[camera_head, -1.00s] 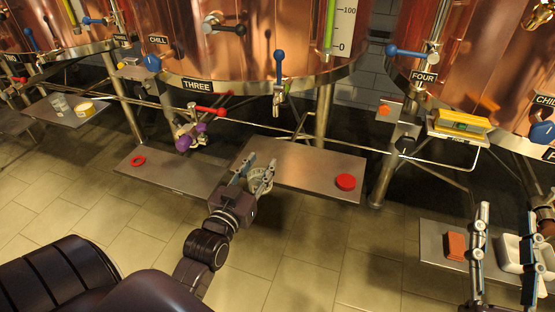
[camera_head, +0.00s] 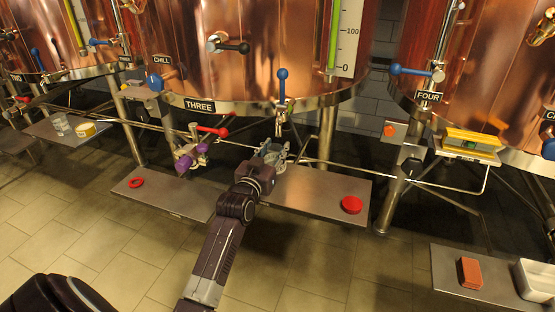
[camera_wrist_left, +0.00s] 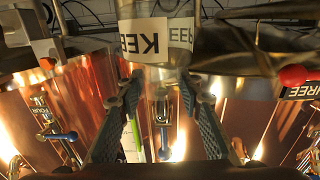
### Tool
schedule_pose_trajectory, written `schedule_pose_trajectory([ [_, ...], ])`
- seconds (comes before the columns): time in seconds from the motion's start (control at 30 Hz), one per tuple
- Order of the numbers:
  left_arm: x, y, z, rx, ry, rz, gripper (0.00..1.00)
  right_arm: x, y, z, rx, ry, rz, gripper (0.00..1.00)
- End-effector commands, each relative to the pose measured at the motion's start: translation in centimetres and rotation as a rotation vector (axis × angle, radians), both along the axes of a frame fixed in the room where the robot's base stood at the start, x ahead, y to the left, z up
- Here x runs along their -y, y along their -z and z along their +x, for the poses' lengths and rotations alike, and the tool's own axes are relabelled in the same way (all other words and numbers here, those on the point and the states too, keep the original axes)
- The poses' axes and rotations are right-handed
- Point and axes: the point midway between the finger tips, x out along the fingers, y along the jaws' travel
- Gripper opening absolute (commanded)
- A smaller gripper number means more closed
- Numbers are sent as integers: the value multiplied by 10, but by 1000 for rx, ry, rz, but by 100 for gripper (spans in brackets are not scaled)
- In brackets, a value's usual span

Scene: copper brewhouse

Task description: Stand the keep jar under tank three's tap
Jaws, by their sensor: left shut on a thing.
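My left gripper (camera_head: 274,158) is shut on the keep jar (camera_head: 268,153), a clear jar mostly hidden by the fingers. In the left wrist view the jar (camera_wrist_left: 150,40) shows its white KEEP label, upside down, between the fingers (camera_wrist_left: 160,120). Tank three (camera_head: 250,60) carries a THREE plate. Its tap (camera_head: 282,108) has an upright blue handle. The jar is just below the tap's spout in the head view and looks raised above the steel shelf (camera_head: 318,192); the exact gap is unclear. My right gripper is out of view.
A red lid-like disc (camera_head: 351,204) lies at the shelf's right end. A red ring (camera_head: 136,183) lies on the left shelf (camera_head: 165,193). A purple-handled valve (camera_head: 185,162) and a red lever (camera_head: 214,131) stand left of the gripper. A thin pipe (camera_head: 340,165) runs across behind the shelf.

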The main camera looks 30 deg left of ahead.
Motion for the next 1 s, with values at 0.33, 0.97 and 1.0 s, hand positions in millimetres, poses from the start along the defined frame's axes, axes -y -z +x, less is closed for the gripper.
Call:
schedule_pose_trajectory([
  [0.33,-5,15,21,-2,0,1,9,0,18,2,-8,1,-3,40],
  [0.97,-5,38,20,-1,-1,1,44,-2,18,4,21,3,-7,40],
  [1.0,-5,38,20,-1,-1,1,49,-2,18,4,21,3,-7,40],
])
